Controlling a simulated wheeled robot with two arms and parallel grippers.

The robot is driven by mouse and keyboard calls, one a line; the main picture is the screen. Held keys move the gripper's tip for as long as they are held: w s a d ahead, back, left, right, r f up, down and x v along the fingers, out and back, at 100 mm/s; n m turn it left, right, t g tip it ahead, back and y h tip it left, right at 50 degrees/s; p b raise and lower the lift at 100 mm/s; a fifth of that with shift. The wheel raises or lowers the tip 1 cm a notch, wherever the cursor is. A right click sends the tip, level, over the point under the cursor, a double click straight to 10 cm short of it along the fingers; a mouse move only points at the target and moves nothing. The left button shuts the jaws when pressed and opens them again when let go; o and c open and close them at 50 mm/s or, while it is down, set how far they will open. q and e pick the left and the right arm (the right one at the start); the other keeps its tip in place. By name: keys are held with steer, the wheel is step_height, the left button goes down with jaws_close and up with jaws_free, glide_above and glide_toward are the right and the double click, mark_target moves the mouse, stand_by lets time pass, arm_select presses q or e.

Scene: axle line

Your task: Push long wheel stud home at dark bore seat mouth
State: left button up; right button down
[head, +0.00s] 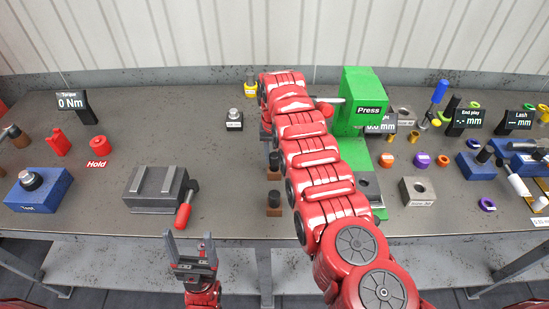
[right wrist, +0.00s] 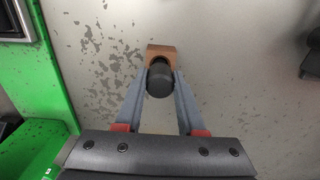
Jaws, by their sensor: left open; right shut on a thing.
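In the right wrist view my right gripper (right wrist: 160,88) is shut on a dark round-topped cylinder (right wrist: 160,78). A brown block (right wrist: 175,52) shows directly behind the cylinder; I cannot tell whether they touch. In the head view my right arm hides most of this gripper. Two dark-topped pieces with brown bases (head: 274,196) stand left of the arm. I cannot tell which piece is the long wheel stud. A grey block with a dark bore (head: 418,192) lies right of the arm; whether it is the named seat is unclear. My left gripper (head: 190,246) is open and empty at the front edge.
The green press (head: 362,90) stands just right of my right arm. Several small rings and tools crowd the right side.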

step_height(320, 180, down, 2)
steer(key=shift+f, duration=0.1)
steer(key=shift+f+b, duration=0.15)
steer(key=shift+b, duration=0.15)
steer(key=c, duration=0.5)
jaws_free()
